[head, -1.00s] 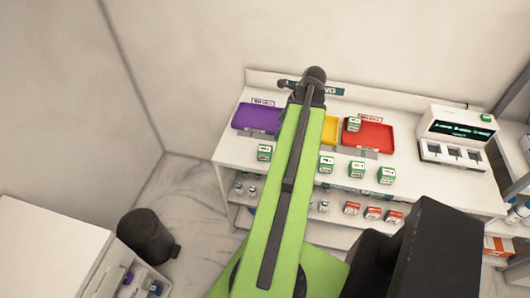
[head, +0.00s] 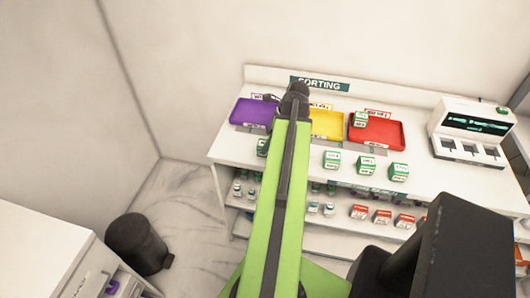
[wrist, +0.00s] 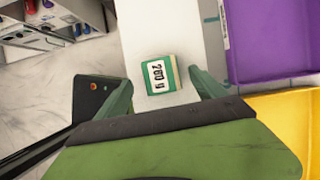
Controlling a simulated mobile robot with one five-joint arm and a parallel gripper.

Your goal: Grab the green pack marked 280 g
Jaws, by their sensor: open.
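The green pack marked 280 g (wrist: 155,74) lies on the white counter in the wrist view, its white label facing up at me. My gripper (wrist: 162,79) is open, with one finger to each side of the pack in the picture. I cannot tell how far above the pack the fingers are. In the head view a green pack (head: 262,147) shows at the left end of the counter, partly hidden by my arm; it seems to be the same one.
Purple (head: 252,113), yellow (head: 328,123) and red (head: 378,132) trays stand along the counter's back. Another green pack (head: 360,119) is at the red tray's left edge. Three more (head: 366,165) stand in front. A white device (head: 470,132) is at right, a dark bin (head: 139,243) at left.

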